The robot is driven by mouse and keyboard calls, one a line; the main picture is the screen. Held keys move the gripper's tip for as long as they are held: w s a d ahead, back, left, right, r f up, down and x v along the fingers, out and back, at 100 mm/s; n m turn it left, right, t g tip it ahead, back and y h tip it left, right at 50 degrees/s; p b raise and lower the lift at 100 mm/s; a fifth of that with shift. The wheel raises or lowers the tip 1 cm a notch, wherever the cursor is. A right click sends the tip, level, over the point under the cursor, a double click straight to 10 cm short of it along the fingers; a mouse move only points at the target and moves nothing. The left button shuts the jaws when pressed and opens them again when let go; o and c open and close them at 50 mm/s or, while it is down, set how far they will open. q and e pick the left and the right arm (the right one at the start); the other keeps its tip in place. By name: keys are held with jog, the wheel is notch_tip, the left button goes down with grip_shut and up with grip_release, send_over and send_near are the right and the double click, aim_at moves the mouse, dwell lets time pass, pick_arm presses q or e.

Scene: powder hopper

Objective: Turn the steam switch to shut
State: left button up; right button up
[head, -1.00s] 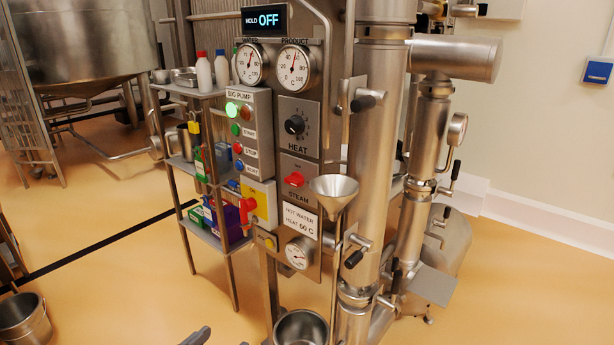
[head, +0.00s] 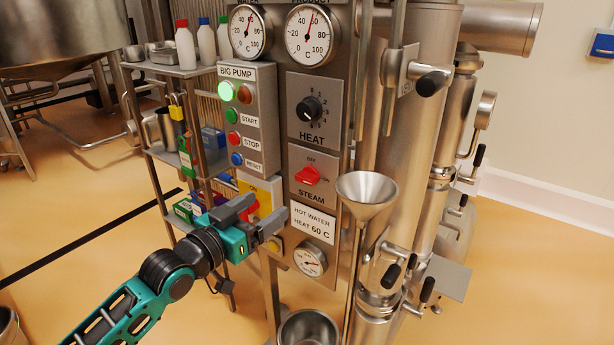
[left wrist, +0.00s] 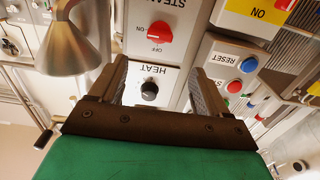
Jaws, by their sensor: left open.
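The steam switch (head: 308,175) is a red knob on a grey plate marked STEAM, with OFF above it and ON to its right. Its handle lies roughly sideways, seemingly towards ON. The switch also shows upside down in the left wrist view (left wrist: 159,32), beyond the fingertips. My left gripper (head: 256,213) is open and empty, below and left of the switch in the head view, apart from it. In the left wrist view the two fingers (left wrist: 160,66) stand spread, with nothing between them. My right gripper is not in view.
A steel funnel (head: 366,193) stands just right of the switch. The HEAT knob (head: 310,109) is above it, the hot water gauge (head: 310,259) below. The pump button box (head: 248,120) and bottle shelf (head: 165,69) are to the left. Thick pipes stand at right.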

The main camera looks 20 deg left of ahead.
aim_at(303, 179)
pick_arm(q)
jog(key=b+x, duration=0.1)
jog(key=x, duration=1.1)
jog(key=shift+s, duration=0.1)
jog(key=shift+w+d, duration=0.2)
jog(key=shift+w, duration=0.3)
jog(key=shift+c, duration=0.3)
jog(key=c, duration=1)
